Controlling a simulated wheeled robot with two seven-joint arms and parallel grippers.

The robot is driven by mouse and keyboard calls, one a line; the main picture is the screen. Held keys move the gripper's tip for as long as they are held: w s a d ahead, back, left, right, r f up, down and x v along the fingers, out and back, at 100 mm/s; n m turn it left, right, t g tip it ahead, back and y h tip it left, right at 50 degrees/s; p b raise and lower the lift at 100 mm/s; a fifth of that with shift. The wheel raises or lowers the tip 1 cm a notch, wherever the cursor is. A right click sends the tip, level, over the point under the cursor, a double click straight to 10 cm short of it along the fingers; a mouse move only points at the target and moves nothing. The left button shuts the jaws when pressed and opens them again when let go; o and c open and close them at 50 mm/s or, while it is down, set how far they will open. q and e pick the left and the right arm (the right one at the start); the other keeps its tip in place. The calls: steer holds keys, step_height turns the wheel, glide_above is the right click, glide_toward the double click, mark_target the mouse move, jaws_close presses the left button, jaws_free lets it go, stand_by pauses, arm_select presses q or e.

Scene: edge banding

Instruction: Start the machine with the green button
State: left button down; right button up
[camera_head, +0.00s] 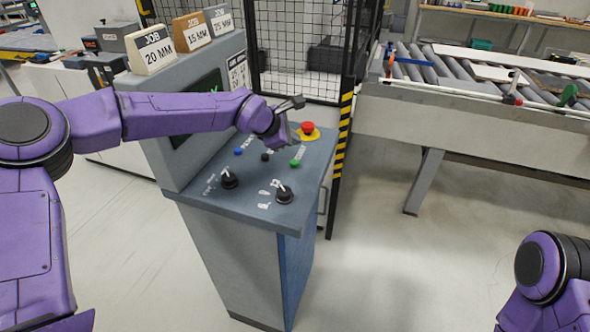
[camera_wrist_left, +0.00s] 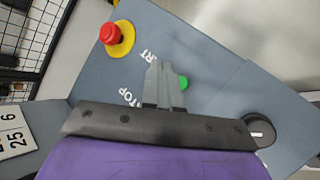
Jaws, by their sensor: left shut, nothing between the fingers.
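The green button (camera_head: 295,163) sits on the sloping grey control panel (camera_head: 262,190), and it also shows in the left wrist view (camera_wrist_left: 183,83). My left gripper (camera_head: 289,141) is above the panel, behind the green button in the head view. In the left wrist view its shut, empty fingers (camera_wrist_left: 164,68) point across the panel just beside the green button and hide part of it. I cannot tell whether they touch it. Of my right arm, only a purple link shows at the lower right; its gripper is out of view.
A red emergency stop (camera_head: 307,128) on a yellow base is close to my left gripper. A blue button (camera_head: 239,151), a black button (camera_head: 265,157) and two black knobs (camera_head: 229,179) (camera_head: 285,194) share the panel. JOB blocks (camera_head: 150,50) stand on top. A roller conveyor (camera_head: 470,75) is at right.

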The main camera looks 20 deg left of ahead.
mark_target(292, 164)
arm_select(q)
steer(key=f, duration=0.1)
steer(key=s+f+b, duration=0.1)
steer(key=shift+f, duration=0.3)
steer(key=shift+w+f+b, duration=0.1)
steer(key=shift+f+b, duration=0.35)
steer(key=shift+b, duration=0.05)
steer(key=shift+w+f, duration=0.25)
steer(key=shift+f, duration=0.1)
steer(key=shift+s+r, duration=0.2)
arm_select(e)
steer(key=f, duration=0.3)
steer(key=shift+s, duration=0.25)
arm_select(q)
steer(key=shift+w+f, duration=0.1)
arm_select(e)
steer(key=shift+w, duration=0.1)
arm_select(q)
steer(key=shift+f, duration=0.4)
arm_select(e)
steer(key=shift+f, duration=0.15)
